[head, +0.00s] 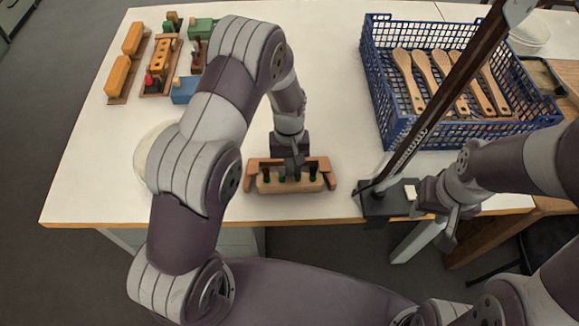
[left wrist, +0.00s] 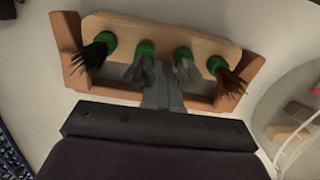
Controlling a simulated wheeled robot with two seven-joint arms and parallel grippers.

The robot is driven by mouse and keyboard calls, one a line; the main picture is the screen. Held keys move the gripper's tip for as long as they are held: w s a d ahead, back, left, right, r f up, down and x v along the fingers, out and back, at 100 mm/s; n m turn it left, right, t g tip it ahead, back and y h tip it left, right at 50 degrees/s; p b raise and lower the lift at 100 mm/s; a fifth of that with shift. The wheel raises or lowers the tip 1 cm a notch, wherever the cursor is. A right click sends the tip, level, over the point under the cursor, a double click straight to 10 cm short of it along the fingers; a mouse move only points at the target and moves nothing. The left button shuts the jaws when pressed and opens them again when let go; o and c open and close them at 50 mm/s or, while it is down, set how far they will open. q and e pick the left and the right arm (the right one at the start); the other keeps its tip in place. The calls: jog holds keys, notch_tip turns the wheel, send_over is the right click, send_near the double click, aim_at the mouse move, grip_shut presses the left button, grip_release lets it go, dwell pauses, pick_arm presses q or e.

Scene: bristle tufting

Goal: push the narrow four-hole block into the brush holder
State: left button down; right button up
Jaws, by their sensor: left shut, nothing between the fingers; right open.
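The narrow four-hole block (head: 290,187) is pale wood and lies at the table's near edge, between the end arms of the reddish-brown brush holder (head: 251,174). In the left wrist view the block (left wrist: 160,27) carries green-collared tufts, black, grey and brown, pointing toward the holder's back bar (left wrist: 115,91). A gap shows between block and bar; how deep the block sits is unclear. My left gripper (head: 293,170) is shut and empty, its fingers over the holder at the block's middle; they also show in the left wrist view (left wrist: 160,88). My right gripper (head: 414,200) is open, beside the black stand.
The black stand (head: 376,205) with a tall post is right of the holder. A blue crate (head: 375,75) of wooden handles stands at the back right. Coloured blocks (head: 118,75) sit at the back left. A white round container (head: 149,150) is partly behind my left arm.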

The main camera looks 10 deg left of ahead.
pick_arm(q)
jog(key=shift+w+a+f, duration=0.2)
jog(key=shift+w+a, duration=0.05)
jog(key=shift+w, duration=0.35)
